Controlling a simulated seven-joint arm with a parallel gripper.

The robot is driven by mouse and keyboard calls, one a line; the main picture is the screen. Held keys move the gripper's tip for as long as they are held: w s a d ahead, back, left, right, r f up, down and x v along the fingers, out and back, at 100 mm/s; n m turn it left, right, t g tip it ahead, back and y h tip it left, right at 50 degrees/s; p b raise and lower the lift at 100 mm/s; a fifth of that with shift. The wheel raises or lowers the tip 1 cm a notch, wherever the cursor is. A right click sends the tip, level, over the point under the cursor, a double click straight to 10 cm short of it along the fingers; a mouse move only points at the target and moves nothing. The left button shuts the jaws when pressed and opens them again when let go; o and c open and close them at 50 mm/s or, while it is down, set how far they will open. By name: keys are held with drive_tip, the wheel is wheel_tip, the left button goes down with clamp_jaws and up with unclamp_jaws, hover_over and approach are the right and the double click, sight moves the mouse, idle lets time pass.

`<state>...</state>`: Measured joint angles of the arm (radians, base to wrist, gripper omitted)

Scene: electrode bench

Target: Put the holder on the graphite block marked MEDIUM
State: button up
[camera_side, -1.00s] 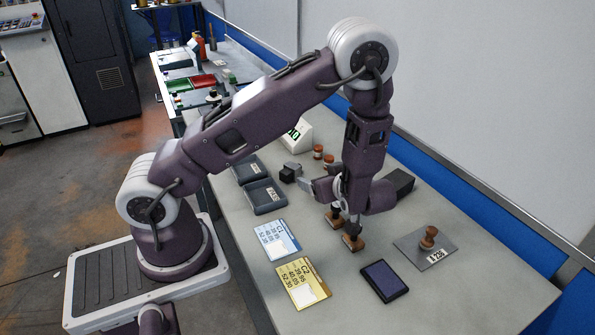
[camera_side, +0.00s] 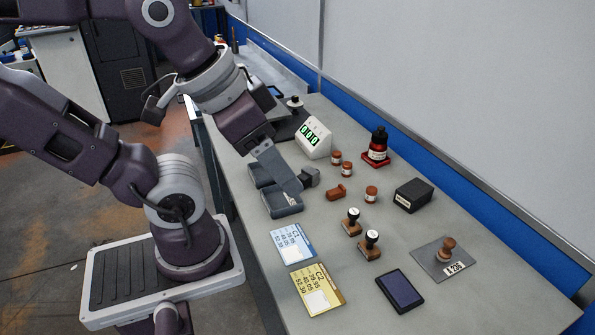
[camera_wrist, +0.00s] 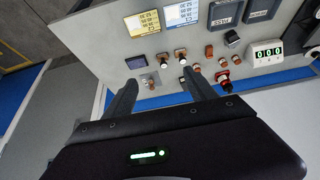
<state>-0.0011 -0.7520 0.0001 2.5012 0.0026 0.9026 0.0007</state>
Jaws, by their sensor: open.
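My gripper (camera_wrist: 159,78) is open; the wrist view shows its two dark fingers apart with nothing between them. In the side view one flat finger (camera_side: 278,170) shows in front of the grey trays. A brown knob piece (camera_side: 445,250) stands on a grey plate (camera_side: 428,262). A black block (camera_side: 413,195) carries a white label, and a small dark grey block (camera_side: 309,177) sits by the trays. No label reads MEDIUM legibly, and I cannot tell which piece is the holder.
Small reddish-brown cylinders stand mid-bench, and one (camera_side: 336,192) lies on its side. A white display (camera_side: 313,138) reads 000. Blue (camera_side: 290,243) and yellow (camera_side: 315,290) cards and a dark pad (camera_side: 400,290) lie in front.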

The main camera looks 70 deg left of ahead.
drive_tip(key=n+g, duration=0.4)
hover_over(310, 170)
drive_tip(key=s, duration=0.1)
drive_tip(key=shift+y, duration=0.4)
wheel_tip(310, 170, down, 18)
drive_tip(key=shift+d+r, duration=0.15)
drive_tip(key=shift+n, duration=0.3)
drive_tip(key=f, duration=0.8)
drive_tip(key=shift+w, duration=0.4)
drive_tip(key=shift+r, duration=0.1)
clamp_jaws()
